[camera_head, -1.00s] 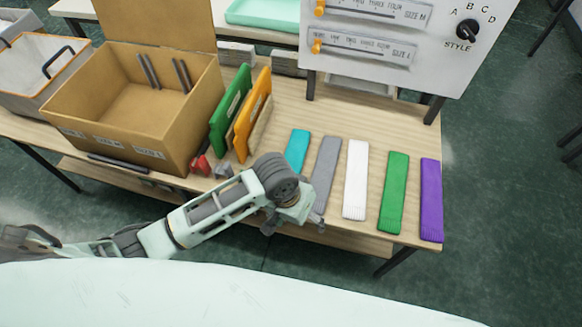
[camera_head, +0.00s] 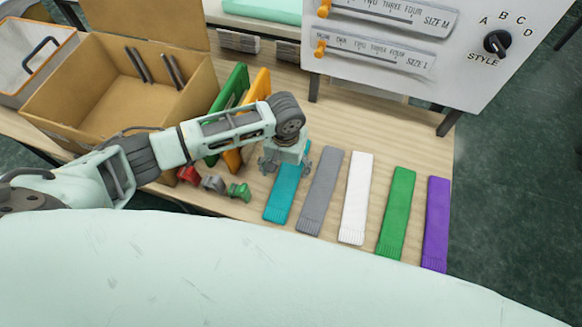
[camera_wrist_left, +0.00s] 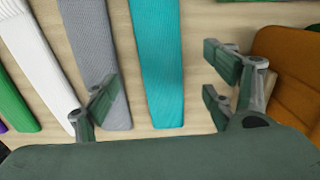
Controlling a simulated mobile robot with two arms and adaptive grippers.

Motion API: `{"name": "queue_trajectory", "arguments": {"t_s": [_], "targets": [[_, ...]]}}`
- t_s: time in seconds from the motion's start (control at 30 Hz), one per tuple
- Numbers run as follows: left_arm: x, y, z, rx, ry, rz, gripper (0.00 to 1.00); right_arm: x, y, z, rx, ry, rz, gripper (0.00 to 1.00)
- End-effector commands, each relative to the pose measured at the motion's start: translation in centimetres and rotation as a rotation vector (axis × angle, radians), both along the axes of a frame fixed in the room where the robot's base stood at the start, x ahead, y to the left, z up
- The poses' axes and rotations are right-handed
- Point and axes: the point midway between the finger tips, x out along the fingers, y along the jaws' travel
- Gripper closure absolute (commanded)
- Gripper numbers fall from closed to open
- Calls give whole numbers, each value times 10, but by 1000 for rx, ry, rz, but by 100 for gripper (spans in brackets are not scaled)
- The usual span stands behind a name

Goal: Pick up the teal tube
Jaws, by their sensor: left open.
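The teal tube (camera_head: 280,197) is a flat knitted strip lying on the wooden table, first from the left in a row of strips. My left gripper (camera_head: 284,165) is over its upper part in the head view and hides some of it. In the left wrist view the teal tube (camera_wrist_left: 158,65) runs between the two spread fingers of my left gripper (camera_wrist_left: 165,95). The gripper is open and empty, and I cannot tell its exact height above the strip. My right gripper is not in view.
Grey (camera_head: 319,192), white (camera_head: 355,199), green (camera_head: 397,212) and purple (camera_head: 436,222) strips lie to the right. Green and orange panels (camera_head: 257,95), small clips (camera_head: 213,183) and a cardboard box (camera_head: 60,105) are at left. A white dial panel (camera_head: 440,50) stands behind.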

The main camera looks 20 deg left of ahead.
Motion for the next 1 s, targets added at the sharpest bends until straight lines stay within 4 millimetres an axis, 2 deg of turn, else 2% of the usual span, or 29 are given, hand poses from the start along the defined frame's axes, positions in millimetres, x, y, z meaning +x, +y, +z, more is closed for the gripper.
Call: {"name": "queue_trajectory", "arguments": {"t_s": [0.17,0.33,0.47,0.67,0.8,0.93,1.0], "targets": [[-1,0,-18,1,3,1,23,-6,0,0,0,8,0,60],[-1,0,-35,2,2,0,23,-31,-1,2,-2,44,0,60],[-1,0,-53,2,2,0,23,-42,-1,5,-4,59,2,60],[-1,0,-74,0,1,-1,23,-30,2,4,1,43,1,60],[-1,0,-77,0,1,-1,23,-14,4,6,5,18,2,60],[-1,0,-77,0,1,-1,23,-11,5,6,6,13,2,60],[-1,0,-77,0,1,-1,30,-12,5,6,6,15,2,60]]}}
